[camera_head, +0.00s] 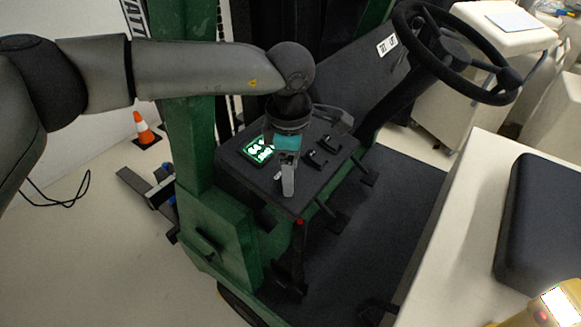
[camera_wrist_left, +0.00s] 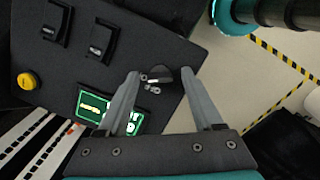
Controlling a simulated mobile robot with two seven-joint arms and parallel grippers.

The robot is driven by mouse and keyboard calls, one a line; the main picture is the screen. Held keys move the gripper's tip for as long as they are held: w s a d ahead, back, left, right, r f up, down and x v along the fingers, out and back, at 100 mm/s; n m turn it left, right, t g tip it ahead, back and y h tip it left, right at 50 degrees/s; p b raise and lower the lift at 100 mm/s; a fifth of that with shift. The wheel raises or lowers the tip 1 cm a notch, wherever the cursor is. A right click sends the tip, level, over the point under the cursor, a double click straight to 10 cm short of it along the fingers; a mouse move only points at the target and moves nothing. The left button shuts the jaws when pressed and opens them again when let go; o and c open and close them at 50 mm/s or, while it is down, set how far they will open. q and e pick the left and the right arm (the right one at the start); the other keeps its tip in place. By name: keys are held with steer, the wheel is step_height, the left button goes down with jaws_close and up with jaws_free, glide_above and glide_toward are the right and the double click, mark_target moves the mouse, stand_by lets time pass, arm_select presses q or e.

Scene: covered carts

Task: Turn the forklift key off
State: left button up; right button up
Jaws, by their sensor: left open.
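The forklift key (camera_wrist_left: 158,74) has a dark head and small metal parts beside it. It sits near the edge of the black dashboard panel (camera_wrist_left: 60,82), between the fingertips of my left gripper (camera_wrist_left: 163,76) in the left wrist view. The fingers are open on either side of it, with the left finger close to it; I cannot tell if they touch. In the head view my left gripper (camera_head: 288,188) points down over the dashboard (camera_head: 310,182) and hides the key. My right gripper is not in view.
A lit green display (camera_head: 259,150) and black levers (camera_head: 322,152) are on the dashboard. A yellow button (camera_wrist_left: 27,81) is at the panel's left. The steering wheel (camera_head: 455,50) is beyond, and a black seat (camera_head: 545,225) is at right. An orange cone (camera_head: 144,130) stands on the floor.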

arm_select(q)
jaws_close()
stand_by(0.5)
